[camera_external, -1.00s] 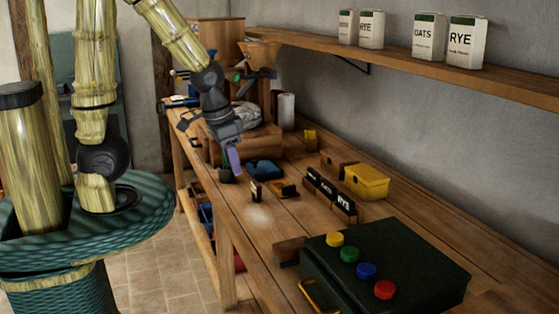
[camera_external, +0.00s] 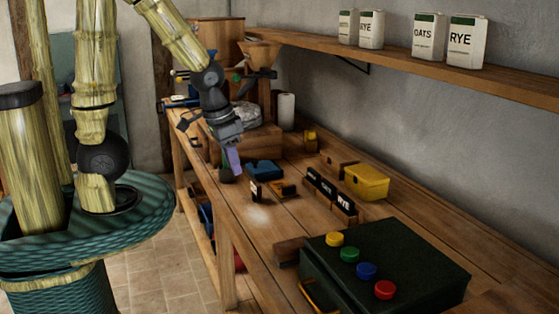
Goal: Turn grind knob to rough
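My gripper (camera_external: 231,165) hangs over the far half of the workbench, pointing down, with a purple part at its end. A dark rounded thing (camera_external: 227,176) is just below it; I cannot tell whether they touch. Whether the fingers are open or shut is too small to tell. The wooden mill (camera_external: 217,33) with its hopper (camera_external: 261,52) stands at the far end of the bench, partly behind my arm. A small green part (camera_external: 238,78) shows beside the arm near the hopper. I cannot make out which part is the grind knob or its setting.
The bench (camera_external: 262,238) holds a blue tray (camera_external: 264,168), black label blocks (camera_external: 322,186), a yellow box (camera_external: 366,181) and a dark green case (camera_external: 420,262) with coloured buttons. A shelf (camera_external: 440,72) with labelled bags runs along the wall. The near bench's left strip is mostly clear.

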